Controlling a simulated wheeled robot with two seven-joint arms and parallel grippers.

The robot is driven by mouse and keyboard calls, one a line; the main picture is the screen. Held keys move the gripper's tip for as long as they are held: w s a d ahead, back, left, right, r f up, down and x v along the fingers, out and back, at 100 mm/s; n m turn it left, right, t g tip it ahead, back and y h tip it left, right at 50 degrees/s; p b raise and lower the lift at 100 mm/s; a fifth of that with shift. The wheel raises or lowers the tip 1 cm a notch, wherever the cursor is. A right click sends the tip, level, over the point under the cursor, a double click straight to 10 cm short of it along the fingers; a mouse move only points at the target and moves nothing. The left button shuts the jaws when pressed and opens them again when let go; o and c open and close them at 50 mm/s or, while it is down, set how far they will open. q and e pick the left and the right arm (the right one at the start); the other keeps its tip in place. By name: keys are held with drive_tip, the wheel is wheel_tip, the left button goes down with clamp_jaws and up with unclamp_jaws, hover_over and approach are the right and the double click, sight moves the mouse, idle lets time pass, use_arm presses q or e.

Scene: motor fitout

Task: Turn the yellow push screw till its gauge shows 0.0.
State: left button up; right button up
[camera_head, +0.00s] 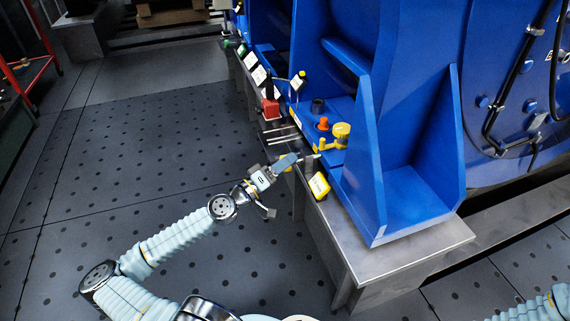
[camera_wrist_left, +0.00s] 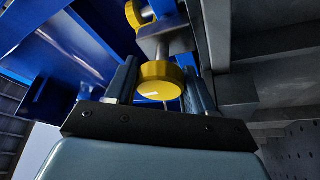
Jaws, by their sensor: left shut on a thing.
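My left gripper (camera_head: 289,162) is at the edge of the metal plinth, in front of the blue machine foot. In the left wrist view its two fingers (camera_wrist_left: 160,88) are shut on the round yellow head of the push screw (camera_wrist_left: 158,76), one on each side. The screw's grey shaft runs away from the head towards another yellow part. In the head view the gripper hides most of the screw head. A yellow gauge box (camera_head: 319,186) stands on the plinth just right of the gripper; its reading cannot be made out. My right gripper is out of view.
A yellow-capped part (camera_head: 342,131) and an orange cap (camera_head: 323,124) stand on the blue foot behind the screw. A red block (camera_head: 270,108) and several small gauge boxes line the plinth (camera_head: 405,257) farther back. The dark floor (camera_head: 140,130) on the left is open.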

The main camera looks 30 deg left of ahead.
use_arm(q)
drive_tip(key=shift+d+f, duration=0.1)
drive_tip(key=shift+d, duration=0.1)
drive_tip(key=o, duration=1)
drive_tip(key=shift+a, duration=0.1)
drive_tip(key=v, duration=1.3)
drive_tip(key=shift+s+a+f, duration=0.1)
drive_tip(key=shift+s+a, duration=0.05)
drive_tip(key=shift+s, duration=0.2)
idle(0.4)
